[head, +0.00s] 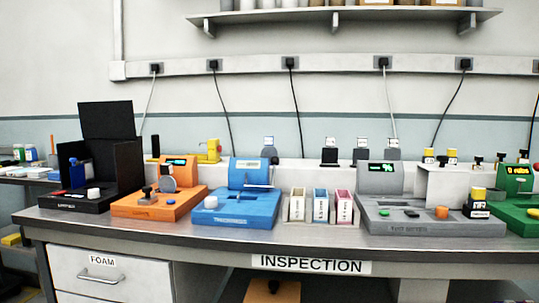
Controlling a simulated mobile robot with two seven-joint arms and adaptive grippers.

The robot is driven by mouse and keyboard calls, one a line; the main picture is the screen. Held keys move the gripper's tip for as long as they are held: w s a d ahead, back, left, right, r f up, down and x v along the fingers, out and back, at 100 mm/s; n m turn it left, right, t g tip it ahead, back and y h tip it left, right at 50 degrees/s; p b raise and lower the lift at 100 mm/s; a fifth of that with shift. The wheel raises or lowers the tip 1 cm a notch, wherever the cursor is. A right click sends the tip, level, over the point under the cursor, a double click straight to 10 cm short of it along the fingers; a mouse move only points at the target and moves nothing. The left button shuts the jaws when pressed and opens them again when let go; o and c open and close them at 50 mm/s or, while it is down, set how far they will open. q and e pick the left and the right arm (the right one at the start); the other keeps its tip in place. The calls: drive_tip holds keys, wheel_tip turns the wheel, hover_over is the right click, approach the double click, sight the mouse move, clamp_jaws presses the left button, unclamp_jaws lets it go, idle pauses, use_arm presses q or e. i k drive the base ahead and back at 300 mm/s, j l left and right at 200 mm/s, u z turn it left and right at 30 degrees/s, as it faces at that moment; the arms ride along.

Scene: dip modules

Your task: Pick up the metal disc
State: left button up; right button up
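A grey, round, metal-looking disc (168,184) shows at the front of the orange device (160,205) on the left part of the bench. It appears upright, with its flat face toward me. I cannot tell whether it is loose or part of the device. Neither of my grippers is in view.
The grey inspection bench (230,238) is crowded. A black open box (82,155) stands left of the orange device. A blue device (238,208), three small bins (321,207), a grey device (385,215) and a green device (518,213) stand to the right. A shelf (340,20) hangs above.

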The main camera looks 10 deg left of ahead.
sight(268, 152)
drive_tip(key=z, duration=0.5)
drive_tip(key=j+z, duration=0.35)
drive_tip(key=i+j+z, duration=0.1)
drive_tip(key=j+z, duration=0.6)
drive_tip(key=l, duration=0.1)
